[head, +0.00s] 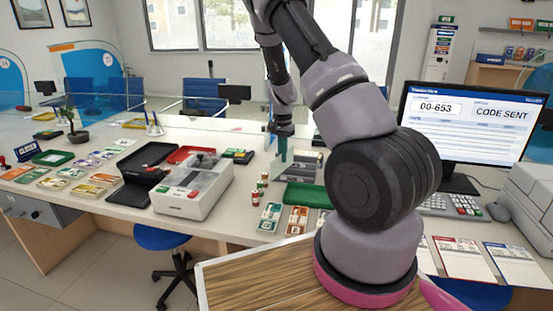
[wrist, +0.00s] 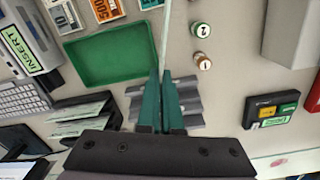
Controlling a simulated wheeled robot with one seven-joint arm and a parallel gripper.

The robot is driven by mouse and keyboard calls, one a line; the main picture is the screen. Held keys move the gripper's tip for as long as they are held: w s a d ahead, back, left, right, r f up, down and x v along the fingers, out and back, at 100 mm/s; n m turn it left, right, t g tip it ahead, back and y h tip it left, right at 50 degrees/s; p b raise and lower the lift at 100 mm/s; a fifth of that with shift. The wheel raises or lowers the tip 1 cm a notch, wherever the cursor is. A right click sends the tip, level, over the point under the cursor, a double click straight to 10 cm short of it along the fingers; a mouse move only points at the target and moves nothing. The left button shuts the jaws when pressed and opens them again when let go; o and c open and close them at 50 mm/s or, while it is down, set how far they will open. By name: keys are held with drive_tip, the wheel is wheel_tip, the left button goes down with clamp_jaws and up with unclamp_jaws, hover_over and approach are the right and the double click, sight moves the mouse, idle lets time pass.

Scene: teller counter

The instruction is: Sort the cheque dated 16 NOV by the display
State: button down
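My gripper (head: 279,158) points down over a grey slotted rack (head: 307,163) on the counter. In the wrist view its two green fingers (wrist: 160,82) are close together above the grey rack (wrist: 190,97). A thin pale strip (wrist: 164,40) runs up from between the fingertips. It could be a sheet seen edge-on, but I cannot tell whether the fingers hold it. The display (head: 468,120) at right reads "00-653" and "CODE SENT". Several pale green slips (wrist: 82,110) lie in dark holders at left in the wrist view. No date is legible, so I cannot identify the 16 NOV cheque.
A green tray (wrist: 108,53) lies beside the rack. Two small stamps (wrist: 201,29) stand nearby. A dark block (wrist: 271,109) with a green label is at right. A white machine (head: 193,188) stands left of my arm. A keyboard (head: 455,204) sits below the display.

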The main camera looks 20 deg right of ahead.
drive_tip(key=w+d+m, duration=0.8)
drive_tip(key=m, duration=0.6)
drive_tip(key=shift+d+f, duration=0.1)
drive_tip(key=shift+f, duration=4.55)
drive_tip(key=shift+f, duration=0.1)
drive_tip(key=c, duration=1)
unclamp_jaws()
wheel_tip(320, 180, up, 7)
